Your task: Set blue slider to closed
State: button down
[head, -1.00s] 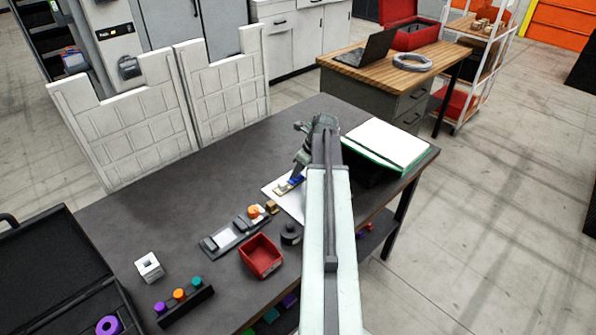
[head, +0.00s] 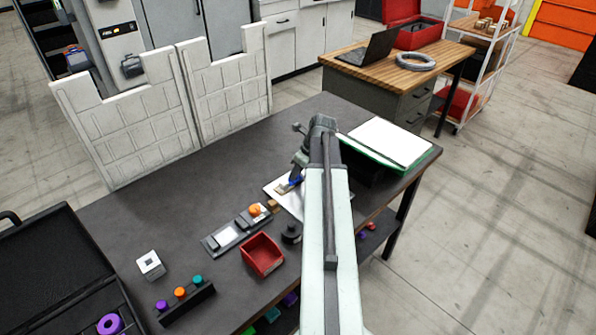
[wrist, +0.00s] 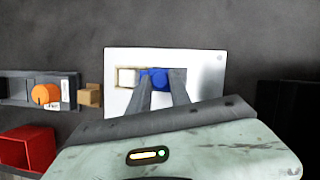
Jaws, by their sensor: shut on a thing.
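The blue slider (wrist: 158,79) sits on a white plate (wrist: 205,65) in the wrist view. A tan-edged frame with a pale square (wrist: 127,77) shows just left of it. My gripper (wrist: 163,77) is shut on the blue slider, with a finger on each side, and hides part of it. In the head view, my gripper (head: 296,178) is low over the white plate (head: 288,200), and only a little blue shows there. My arm covers the plate's right part.
Left of the plate is a grey fixture with an orange knob (wrist: 45,94) and a tan block (wrist: 90,95). A red bin (head: 262,255) stands in front. A green-edged white-topped object (head: 387,142) lies to the right. The table's back left is clear.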

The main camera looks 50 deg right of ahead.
jog(key=c, duration=1.2)
grip_release()
jog(key=shift+a, duration=0.25)
jog(key=shift+r, duration=0.1)
jog(key=shift+s+r+p, duration=0.1)
jog(key=shift+r+p, duration=0.2)
jog(key=shift+p, duration=0.1)
jog(key=p+v, duration=0.6)
jog(key=v, duration=0.1)
